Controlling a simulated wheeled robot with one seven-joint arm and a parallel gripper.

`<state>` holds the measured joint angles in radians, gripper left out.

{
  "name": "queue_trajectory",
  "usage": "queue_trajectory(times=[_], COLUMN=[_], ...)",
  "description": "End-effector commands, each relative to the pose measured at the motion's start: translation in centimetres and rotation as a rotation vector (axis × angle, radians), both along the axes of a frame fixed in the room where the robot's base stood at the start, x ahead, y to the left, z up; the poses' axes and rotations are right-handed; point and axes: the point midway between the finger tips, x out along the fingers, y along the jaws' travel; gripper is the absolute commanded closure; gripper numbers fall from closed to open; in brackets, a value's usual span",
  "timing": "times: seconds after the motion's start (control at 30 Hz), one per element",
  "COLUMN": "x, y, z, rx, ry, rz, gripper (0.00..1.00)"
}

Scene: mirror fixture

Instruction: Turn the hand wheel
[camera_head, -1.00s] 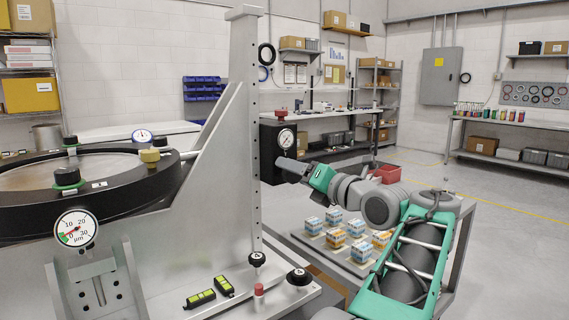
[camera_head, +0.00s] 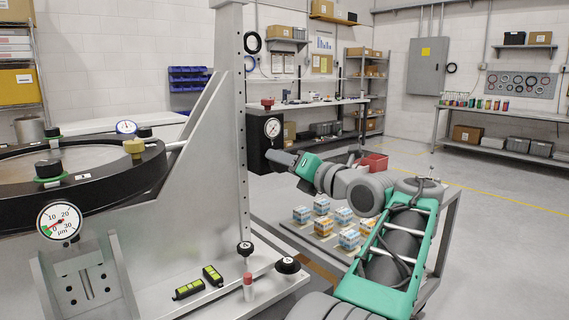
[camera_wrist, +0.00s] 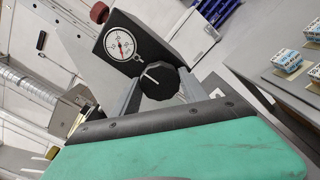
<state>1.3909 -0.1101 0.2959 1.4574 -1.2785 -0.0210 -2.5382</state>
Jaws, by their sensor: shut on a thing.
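The hand wheel (camera_wrist: 158,80) is a black, lobed knob with a white line on its face. It is on the side of a black box (camera_wrist: 152,42) that carries a round white dial with a red needle. In the wrist view my gripper (camera_wrist: 162,92) has its two grey fingers on either side of the wheel, shut on it. In the head view my gripper (camera_head: 274,156) reaches the right side of the black box (camera_head: 256,146) from the right. There the wheel is hidden by the fingers.
A metal upright (camera_head: 242,120) stands left of the box. A large black ring mount (camera_head: 100,180) with a dial gauge (camera_head: 59,220) fills the left. Open floor (camera_head: 500,220) lies right.

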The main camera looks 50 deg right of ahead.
Motion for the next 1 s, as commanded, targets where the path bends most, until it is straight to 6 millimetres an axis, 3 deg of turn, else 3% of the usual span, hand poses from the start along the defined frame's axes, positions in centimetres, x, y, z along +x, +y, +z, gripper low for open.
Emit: queue_trajectory(times=[0.47, 1.0], x=[0.01, 0.02], y=[-0.04, -0.06], z=[-0.31, -0.29], rx=[0.095, 0.556], ry=[-0.011, -0.062], rz=[0.001, 0.001], gripper=[0.89, 0.89])
